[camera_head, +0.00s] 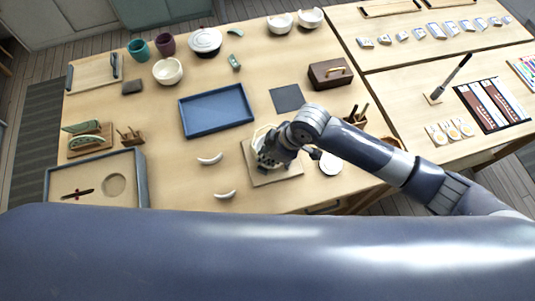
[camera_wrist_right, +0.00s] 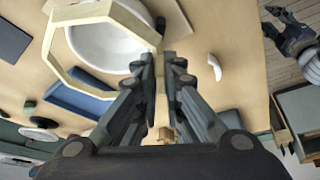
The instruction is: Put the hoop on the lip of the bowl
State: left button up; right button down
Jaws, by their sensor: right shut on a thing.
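The hoop (camera_wrist_right: 48,62) is a pale, octagonal ring; its cream edge also shows in the head view (camera_head: 257,133). My right gripper (camera_wrist_right: 166,62) is shut on one side of the hoop. It covers much of the work spot in the head view (camera_head: 264,158). The white bowl (camera_wrist_right: 100,45) shows through the hoop in the right wrist view, with the hoop nearer the camera. I cannot tell whether hoop and lip touch. My left gripper (camera_wrist_right: 280,25) seems to show at the right of the wrist view, too small to read; the head view does not show it.
A square board (camera_head: 290,172) lies under the work spot. Two white curved shards (camera_head: 210,160) (camera_head: 225,195) lie to its left. A blue tray (camera_head: 216,110), a dark mat (camera_head: 286,98) and a brown box (camera_head: 330,74) stand behind. A white disc (camera_head: 331,163) lies right.

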jog(key=shift+f, duration=0.1)
dwell(0.3)
jog(key=shift+f, duration=0.4)
jog(key=shift+f, duration=0.15)
dwell(0.4)
jog(key=shift+f, duration=0.35)
dwell(0.5)
jog(key=shift+p, duration=0.3)
dwell(0.3)
jog(key=shift+f, duration=0.6)
dwell(1.3)
jog(key=c, duration=1.1)
grip_release()
